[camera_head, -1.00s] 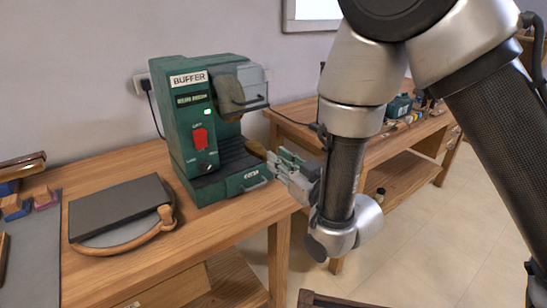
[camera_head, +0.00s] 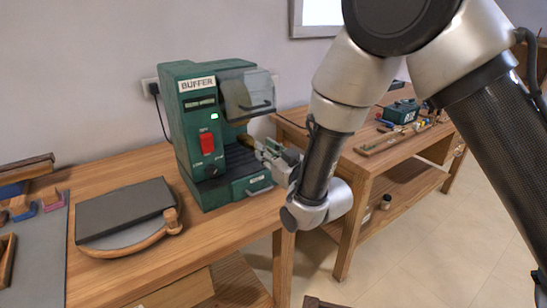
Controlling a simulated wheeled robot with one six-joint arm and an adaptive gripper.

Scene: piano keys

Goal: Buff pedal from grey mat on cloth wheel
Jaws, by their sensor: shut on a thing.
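My gripper (camera_head: 264,150) is at the front of the green buffer (camera_head: 182,140), shut on a small brass-coloured piece, seemingly the pedal (camera_head: 246,140). Only a small end of the pedal shows past the fingers. It points into the buffer's opening, just below the guard. The cloth wheel (camera_head: 238,121) is mostly hidden behind the see-through guard, with a tan edge showing. I cannot tell whether the pedal touches the wheel. The grey mat (camera_head: 42,255) lies at the far left of the bench.
A dark slab (camera_head: 122,210) lies on a round wood-rimmed board on the bench (camera_head: 130,285). Small wooden and coloured blocks sit around the mat. A second bench (camera_head: 378,165) at right holds a green box (camera_head: 402,111) and small parts. The buffer's green light is lit.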

